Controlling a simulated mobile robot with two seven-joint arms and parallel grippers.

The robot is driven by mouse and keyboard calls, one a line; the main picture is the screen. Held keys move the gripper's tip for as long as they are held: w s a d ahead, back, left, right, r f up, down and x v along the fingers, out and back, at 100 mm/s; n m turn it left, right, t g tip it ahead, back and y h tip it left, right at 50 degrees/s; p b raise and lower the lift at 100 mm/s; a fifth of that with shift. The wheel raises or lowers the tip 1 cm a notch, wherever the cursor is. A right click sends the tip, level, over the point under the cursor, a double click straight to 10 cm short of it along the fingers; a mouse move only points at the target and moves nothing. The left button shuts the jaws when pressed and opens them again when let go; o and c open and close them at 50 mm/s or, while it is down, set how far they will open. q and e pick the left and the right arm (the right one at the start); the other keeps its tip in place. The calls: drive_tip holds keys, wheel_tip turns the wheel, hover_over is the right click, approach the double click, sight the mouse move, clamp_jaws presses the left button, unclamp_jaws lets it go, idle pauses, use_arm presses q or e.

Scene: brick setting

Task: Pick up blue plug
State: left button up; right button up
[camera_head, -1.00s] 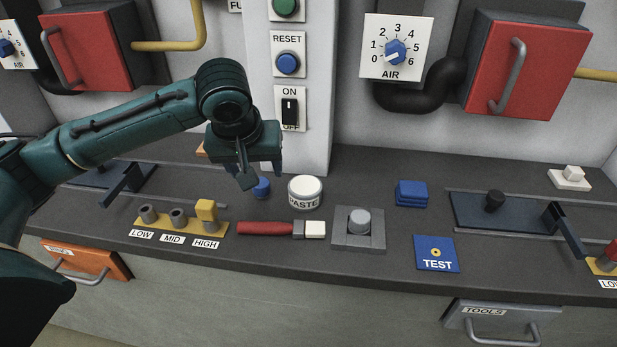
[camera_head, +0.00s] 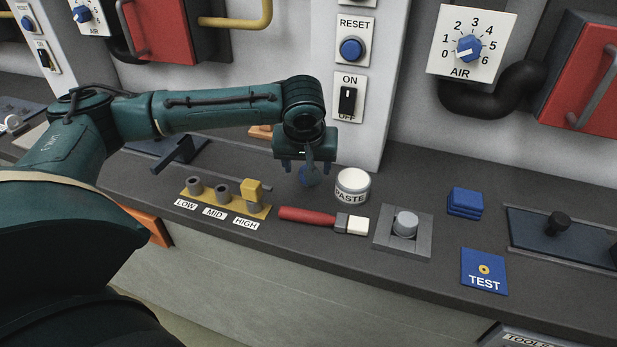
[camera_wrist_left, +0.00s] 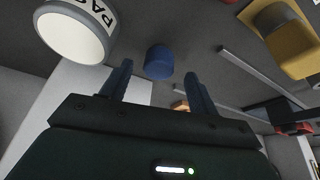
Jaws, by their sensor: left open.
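The blue plug (camera_wrist_left: 159,61) is a short round blue piece on the dark counter. In the left wrist view it lies just beyond and between the two fingertips. In the head view the plug (camera_head: 308,177) is partly hidden behind my left gripper (camera_head: 303,168), which hangs over the counter beside the paste jar. The left gripper (camera_wrist_left: 160,82) is open, with nothing visible between its fingers. My right gripper is not in view.
The white PASTE jar (camera_head: 352,186) stands close to the right of the plug. A red-handled brush (camera_head: 307,215) lies in front. A yellow socket rail (camera_head: 225,205) with a yellow plug (camera_head: 252,191) is to the left. The wall pillar (camera_head: 340,130) rises behind.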

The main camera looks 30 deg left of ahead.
use_arm(q)
drive_tip(key=shift+x, duration=1.5)
drive_tip(key=shift+d, duration=0.15)
drive_tip(key=shift+c, duration=0.4)
drive_tip(key=c, duration=1)
drive_tip(key=shift+r, duration=0.1)
